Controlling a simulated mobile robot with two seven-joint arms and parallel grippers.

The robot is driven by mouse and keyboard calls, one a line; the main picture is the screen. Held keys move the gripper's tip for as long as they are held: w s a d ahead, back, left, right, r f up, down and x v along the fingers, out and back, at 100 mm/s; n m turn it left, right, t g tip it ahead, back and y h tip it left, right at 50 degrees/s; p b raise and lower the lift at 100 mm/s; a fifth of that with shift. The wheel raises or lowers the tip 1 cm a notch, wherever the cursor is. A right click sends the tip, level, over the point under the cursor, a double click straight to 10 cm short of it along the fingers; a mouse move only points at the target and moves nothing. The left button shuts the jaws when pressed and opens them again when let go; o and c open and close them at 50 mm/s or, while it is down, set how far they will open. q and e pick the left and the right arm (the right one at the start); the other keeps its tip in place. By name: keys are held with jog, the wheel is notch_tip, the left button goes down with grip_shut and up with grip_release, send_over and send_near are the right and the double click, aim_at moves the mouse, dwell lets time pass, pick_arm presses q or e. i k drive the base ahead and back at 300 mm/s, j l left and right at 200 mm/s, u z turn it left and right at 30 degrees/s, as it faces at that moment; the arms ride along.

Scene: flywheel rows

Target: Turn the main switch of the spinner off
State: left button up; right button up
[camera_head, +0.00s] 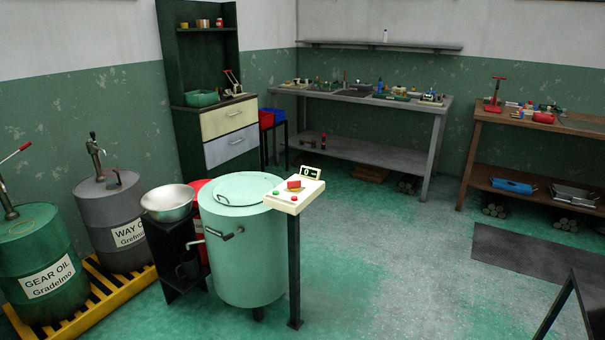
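The spinner (243,250) is a pale green drum with a closed lid, standing on the floor near the middle of the camera_head view. Its cream control box (296,201) sits on a dark post at the drum's right side. On the box are a red switch (294,185), a green button, a red button and a small display that seems to read 0. The switch's exact position is too small to tell. Neither of my grippers is in view.
Oil drums (110,220) on a yellow-black pallet and a black stand with a metal bowl (168,203) are left of the spinner. Workbenches (375,100) line the back. The floor (400,270) right of the post is open. A dark mat (535,254) lies further right.

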aim_at(293, 187)
jog(key=i+l, duration=0.25)
jog(key=i, duration=0.2)
jog(key=i+l+z, duration=0.1)
jog(key=i, duration=0.4)
jog(key=l, duration=0.1)
